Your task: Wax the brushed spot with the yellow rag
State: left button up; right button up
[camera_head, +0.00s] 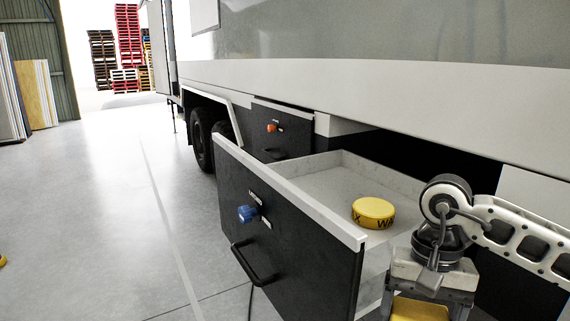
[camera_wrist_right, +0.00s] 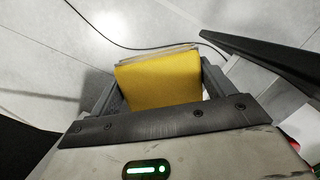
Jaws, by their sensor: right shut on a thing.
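My right gripper (camera_head: 420,311) is in the lower right of the head view, beside the open drawer. It is shut on the yellow rag (camera_wrist_right: 158,82), which shows flat between the two fingers in the right wrist view. A bit of the rag also shows at the bottom edge of the head view. A round yellow tin (camera_head: 373,212) with dark lettering, partly readable as "WA", sits in the open drawer (camera_head: 318,187), apart from the gripper. I cannot make out a brushed spot on the caravan side (camera_head: 380,95). My left gripper is not in view.
The open drawer's dark front has a blue knob (camera_head: 247,213) and a handle (camera_head: 250,263). A second drawer front with an orange knob (camera_head: 272,127) is beyond it, near the wheels (camera_head: 205,138). A dark cable (camera_wrist_right: 130,46) lies on the floor.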

jog(key=s+f+n, duration=0.1)
jog(key=n, duration=0.1)
jog(key=s+a+f+n, duration=0.1)
jog(key=s+f+n, duration=0.1)
jog(key=shift+a+f+h, duration=0.1)
jog(key=shift+a+h, duration=0.1)
jog(key=shift+h, duration=0.1)
